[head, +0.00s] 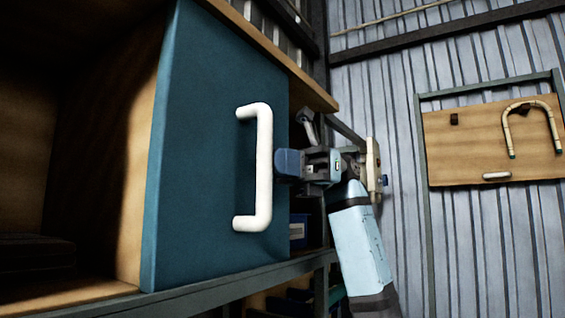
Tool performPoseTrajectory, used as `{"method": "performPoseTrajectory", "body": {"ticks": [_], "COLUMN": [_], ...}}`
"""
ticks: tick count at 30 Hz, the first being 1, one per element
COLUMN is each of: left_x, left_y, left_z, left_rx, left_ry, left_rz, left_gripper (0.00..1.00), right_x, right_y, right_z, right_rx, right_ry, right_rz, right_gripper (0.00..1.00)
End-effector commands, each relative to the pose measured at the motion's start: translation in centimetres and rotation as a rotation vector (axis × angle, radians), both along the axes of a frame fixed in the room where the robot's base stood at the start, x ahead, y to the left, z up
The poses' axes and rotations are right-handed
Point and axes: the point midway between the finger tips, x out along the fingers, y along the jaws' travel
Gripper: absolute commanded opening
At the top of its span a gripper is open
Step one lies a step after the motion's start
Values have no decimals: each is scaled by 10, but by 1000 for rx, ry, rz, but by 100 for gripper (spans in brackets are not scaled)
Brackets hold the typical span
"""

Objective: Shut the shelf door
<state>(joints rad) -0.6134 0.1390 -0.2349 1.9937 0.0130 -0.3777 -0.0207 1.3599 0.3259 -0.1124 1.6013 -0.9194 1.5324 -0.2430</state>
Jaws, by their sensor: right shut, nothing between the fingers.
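The shelf door (200,150) is a blue panel with a white bar handle (264,165), standing in the middle of the head view. To its left the shelf's wooden interior (60,150) is open to view and dark. My right gripper (284,163) is shut and empty. It is just right of the handle, by the right edge of the blue panel; I cannot tell whether it touches the panel. My left gripper is not in view.
A wooden top board (290,60) overhangs the door, and a grey metal rail (220,290) runs below it. A blue bin (298,232) sits behind, near my right arm. A wooden board (490,140) with a bent rattan piece (531,107) hangs on the corrugated wall at right.

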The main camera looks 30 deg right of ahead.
Motion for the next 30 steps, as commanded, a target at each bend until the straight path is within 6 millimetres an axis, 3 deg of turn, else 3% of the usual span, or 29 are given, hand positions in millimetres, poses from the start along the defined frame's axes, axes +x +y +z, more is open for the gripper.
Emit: {"method": "performPoseTrajectory", "body": {"ticks": [7, 21, 30], "left_x": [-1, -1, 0], "left_y": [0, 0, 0], "left_z": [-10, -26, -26], "left_rx": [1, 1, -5], "left_ry": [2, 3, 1], "left_rz": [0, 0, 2], "left_gripper": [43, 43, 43], "right_x": [-21, -93, -122], "right_y": [34, 156, 205], "right_z": [-3, -2, -1], "right_rx": [-4, -3, -2], "right_ry": [-4, -5, -3], "right_rz": [3, 3, 2], "right_gripper": [0, 0, 0]}}
